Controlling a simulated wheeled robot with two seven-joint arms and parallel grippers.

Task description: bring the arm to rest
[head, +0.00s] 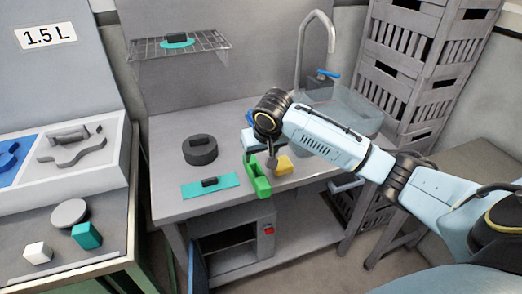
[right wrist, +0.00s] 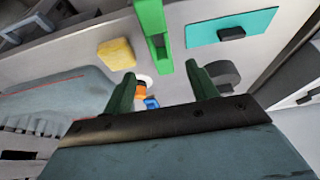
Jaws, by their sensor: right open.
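My right arm reaches in from the right over the steel worktop, its gripper (head: 271,160) pointing down above the front part of the top. In the right wrist view the two dark green fingers (right wrist: 163,88) stand well apart with nothing held between them. A bright green long piece (head: 257,182) and a yellow block (head: 284,166) lie close to the gripper; both also show in the right wrist view, the green piece (right wrist: 152,25) and the yellow block (right wrist: 116,53). The arm hides part of the worktop behind it. My left gripper is not in view.
A dark reel (head: 200,151) and a teal plate (head: 195,190) with a black block lie left on the worktop. A sink with a tap (head: 316,40) stands behind the arm. Grey crates (head: 410,70) are stacked at the right; a wire shelf (head: 205,50) hangs at the back.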

